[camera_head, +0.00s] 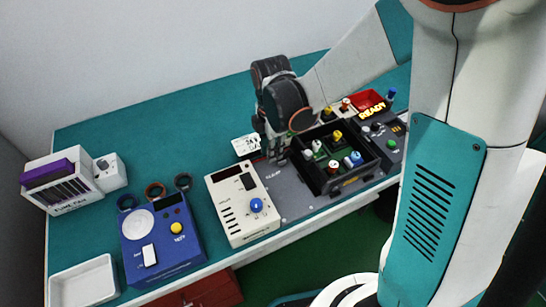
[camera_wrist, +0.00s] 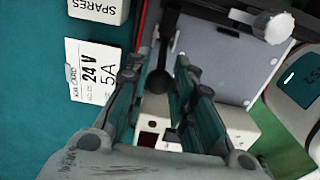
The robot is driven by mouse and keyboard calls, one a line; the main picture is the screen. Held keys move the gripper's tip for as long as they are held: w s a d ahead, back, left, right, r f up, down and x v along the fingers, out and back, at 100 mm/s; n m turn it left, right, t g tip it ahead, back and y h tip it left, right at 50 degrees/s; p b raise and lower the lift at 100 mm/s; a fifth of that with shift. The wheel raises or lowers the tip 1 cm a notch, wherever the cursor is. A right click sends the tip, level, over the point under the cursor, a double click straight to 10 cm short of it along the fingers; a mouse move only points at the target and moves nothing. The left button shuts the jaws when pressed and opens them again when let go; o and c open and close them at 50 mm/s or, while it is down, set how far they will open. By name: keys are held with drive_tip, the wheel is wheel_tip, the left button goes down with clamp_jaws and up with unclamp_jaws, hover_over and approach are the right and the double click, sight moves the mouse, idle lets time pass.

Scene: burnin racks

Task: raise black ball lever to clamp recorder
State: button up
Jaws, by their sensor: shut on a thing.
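The black ball lever (camera_wrist: 163,80) shows in the wrist view as a dark ball on a dark stem. My gripper (camera_wrist: 160,72) has its fingers on either side of the ball and is shut on it. In the head view my gripper (camera_head: 275,158) points down at the grey plate (camera_head: 290,203), beside the word CLAMP, and hides the lever. A cream box (camera_head: 243,210) with a dark display and a blue knob sits at the plate's left; I take it to be the recorder. Its edge also shows in the wrist view (camera_wrist: 152,128). Whether it is clamped I cannot tell.
A black tray (camera_head: 349,186) of coloured parts stands right of my gripper. A white card (camera_wrist: 92,72) lies close by. A blue device (camera_head: 162,244) and white tray (camera_head: 82,283) stand left.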

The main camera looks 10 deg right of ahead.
drive_tip(key=shift+w+d+r, duration=0.1)
drive_tip(key=shift+d+r, duration=0.05)
drive_tip(key=shift+d, duration=0.2)
drive_tip(key=shift+w+d+r, duration=0.1)
drive_tip(key=shift+d, duration=0.35)
drive_tip(key=shift+w+d+r, duration=0.1)
drive_tip(key=shift+w+d, duration=0.05)
drive_tip(key=shift+d, duration=0.4)
drive_tip(key=shift+w+d, duration=0.15)
drive_tip(key=shift+d, duration=0.25)
